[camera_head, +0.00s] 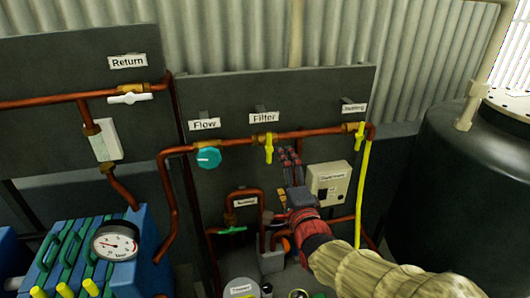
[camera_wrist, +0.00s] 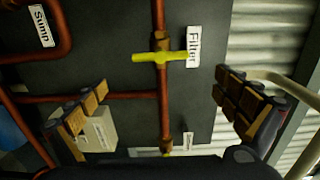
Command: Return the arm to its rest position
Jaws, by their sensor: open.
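My arm reaches in from the lower right in the head view, with a tan sleeve and a red wrist. My gripper (camera_head: 288,176) is in front of the dark panel (camera_head: 220,100), just below the pipe. In the wrist view my gripper (camera_wrist: 165,102) has its two padded fingers wide apart, with nothing between them but the view of the panel and pipe. The yellow Filter valve handle (camera_head: 268,149) is close above the gripper in the head view. It also shows in the wrist view (camera_wrist: 160,57), beyond the fingertips and apart from them.
Copper pipes (camera_head: 230,142), a teal Flow knob (camera_head: 208,158) and a beige box (camera_head: 328,184) are on the panel. A second yellow valve (camera_head: 360,136) has a yellow hose (camera_head: 362,195) below it. A dark tank (camera_head: 470,190) stands right; a blue unit with a gauge (camera_head: 115,243) stands left.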

